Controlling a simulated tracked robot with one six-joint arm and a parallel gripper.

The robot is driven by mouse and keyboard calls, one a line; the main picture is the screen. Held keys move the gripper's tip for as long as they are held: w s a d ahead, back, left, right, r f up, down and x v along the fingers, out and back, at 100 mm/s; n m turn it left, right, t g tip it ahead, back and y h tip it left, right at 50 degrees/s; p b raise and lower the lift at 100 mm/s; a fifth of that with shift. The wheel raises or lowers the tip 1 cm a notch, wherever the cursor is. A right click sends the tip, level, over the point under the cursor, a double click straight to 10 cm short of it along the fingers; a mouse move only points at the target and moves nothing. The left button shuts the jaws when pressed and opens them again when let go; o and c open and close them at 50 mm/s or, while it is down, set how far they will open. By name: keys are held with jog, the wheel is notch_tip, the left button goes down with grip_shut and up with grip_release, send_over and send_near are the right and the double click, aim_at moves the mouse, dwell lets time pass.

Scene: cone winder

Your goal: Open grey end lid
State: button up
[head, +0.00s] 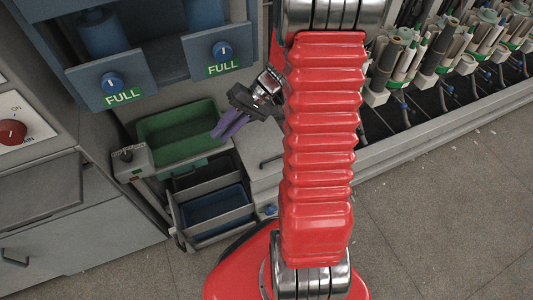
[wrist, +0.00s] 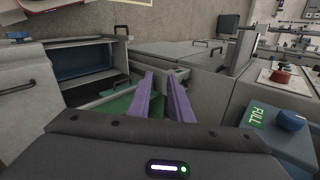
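A grey panel (head: 258,143) with a dark bar handle (head: 269,161) lies right of the green tray in the head view, partly hidden behind my red arm. It looks closed. A grey panel (wrist: 22,72) with a dark handle shows at the left of the wrist view; it may be the same one. I cannot tell for sure which panel is the end lid. My gripper (head: 220,131) has purple fingers and is above the green tray's right side, apart from the handle. In the wrist view its fingers (wrist: 165,102) stand apart with nothing between them.
The green tray (head: 163,119) is under my gripper, with a grey bin (head: 185,184) holding a blue insert below it. Two blue-knobbed "FULL" boxes (head: 72,85) hang at upper left. A red knob (head: 11,132) is at far left. Spindles line the upper right; the floor is clear.

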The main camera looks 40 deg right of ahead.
aim_at(268, 155)
jog(key=s+d+f+m+t+h, duration=0.1)
jog(key=d+f+m+t, duration=0.45)
jog(key=d+f, duration=0.6)
jog(key=s+d+f+m+t+h, duration=0.1)
jog(key=d+f+m+t, duration=0.45)
jog(key=f, duration=0.95)
jog(key=s+d+f+m+t+h, duration=0.1)
jog(key=s+d+f+h, duration=0.4)
jog(key=f, duration=0.5)
jog(key=shift+s+d+f+m+t, duration=0.3)
jog(key=shift+s+d+m+t, duration=0.1)
jog(key=shift+s+d+t, duration=0.15)
jog(key=shift+w, duration=0.15)
jog(key=shift+x, duration=6.8)
jog(key=shift+c, duration=0.5)
grip_shut()
jog(key=shift+f, duration=0.1)
